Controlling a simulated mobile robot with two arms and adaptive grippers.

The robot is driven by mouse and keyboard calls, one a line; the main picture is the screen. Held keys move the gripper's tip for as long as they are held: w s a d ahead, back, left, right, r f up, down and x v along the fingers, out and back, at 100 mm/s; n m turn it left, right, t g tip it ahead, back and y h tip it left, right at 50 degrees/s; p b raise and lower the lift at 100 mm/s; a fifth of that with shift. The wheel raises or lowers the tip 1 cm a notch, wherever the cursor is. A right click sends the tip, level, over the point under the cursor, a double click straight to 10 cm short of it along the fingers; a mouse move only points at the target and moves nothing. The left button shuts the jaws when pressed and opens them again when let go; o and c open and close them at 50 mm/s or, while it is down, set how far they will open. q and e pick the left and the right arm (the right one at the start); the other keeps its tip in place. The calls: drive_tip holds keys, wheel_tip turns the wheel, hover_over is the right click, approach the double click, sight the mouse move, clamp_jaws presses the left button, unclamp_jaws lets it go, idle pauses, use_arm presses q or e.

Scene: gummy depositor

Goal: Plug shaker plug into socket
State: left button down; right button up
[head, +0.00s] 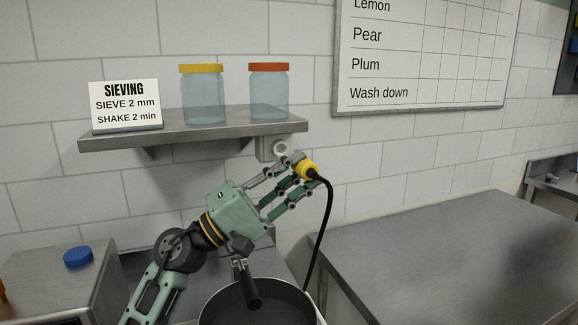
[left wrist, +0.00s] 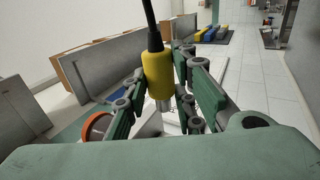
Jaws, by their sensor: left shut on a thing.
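The shaker plug (head: 306,169) is yellow with a black cable running down from it. My left gripper (head: 298,173) is shut on the plug, just right of the socket and below the shelf's right end. In the left wrist view the plug (left wrist: 158,75) stands between the fingers of my left gripper (left wrist: 160,88), its grey metal end pointing away from the cable. The socket (head: 279,150) is a grey wall box with a round opening, partly hidden behind the gripper's fingers. The plug appears apart from the socket; the exact gap is hard to tell. My right gripper is not in view.
A metal shelf (head: 190,131) above holds a sieving sign (head: 125,105) and two jars, one yellow-lidded (head: 203,95) and one orange-lidded (head: 269,92). A dark round pan (head: 258,305) stands below the gripper. A bare steel table (head: 450,255) is at right. A blue lid (head: 78,257) lies at left.

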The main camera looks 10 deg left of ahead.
use_arm(q)
drive_tip(key=shift+s, duration=0.1)
drive_tip(key=shift+w+a, duration=0.5)
drive_tip(key=shift+w, duration=0.4)
drive_tip(key=w, duration=0.1)
drive_tip(key=w+a+b, duration=0.2)
drive_tip(key=shift+w+a, duration=0.25)
drive_tip(key=shift+w, duration=0.1)
